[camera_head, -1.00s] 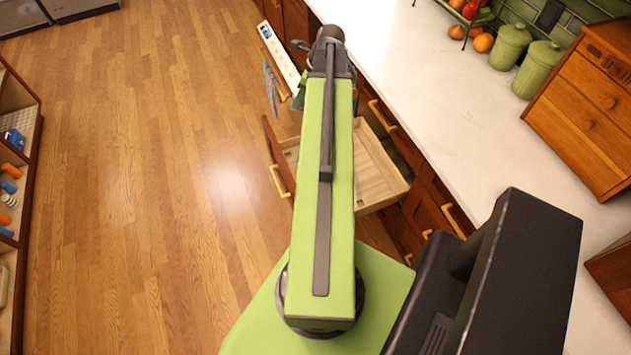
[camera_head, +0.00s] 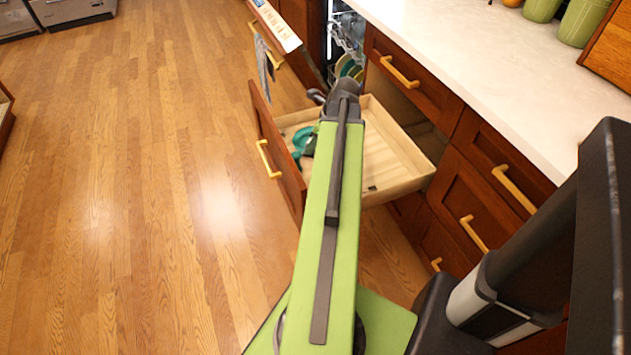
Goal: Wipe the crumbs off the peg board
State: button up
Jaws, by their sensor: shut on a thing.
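My gripper (camera_head: 319,98) is at the far end of my green arm, over the open drawer, and is mostly hidden by the arm. It appears shut on a teal-green thing (camera_head: 302,146), which shows just left of the arm over the drawer's left part. What that thing is, and whether it touches the drawer floor, I cannot tell. The pale wooden drawer (camera_head: 405,165) has a slatted floor, and my arm covers its middle. Small dark specks (camera_head: 371,188) show near its front right. I cannot make out pegs; the drawer floor may be the peg board.
An open dishwasher (camera_head: 345,45) with plates stands behind the drawer. Its door (camera_head: 275,25) is tilted open, with a grey cloth (camera_head: 263,65) hanging there. A white counter (camera_head: 470,60) runs along the right above closed drawers. The wooden floor (camera_head: 150,200) at left is clear.

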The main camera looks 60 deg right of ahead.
jog(key=f+b, duration=0.3)
jog(key=f, duration=0.1)
jog(key=f+b, duration=0.2)
jog(key=f, duration=0.1)
jog(key=f+b, duration=0.3)
jog(key=f, duration=0.1)
jog(key=shift+s+f+b, duration=0.3)
jog(key=shift+s, duration=0.05)
jog(key=shift+f+b, duration=1)
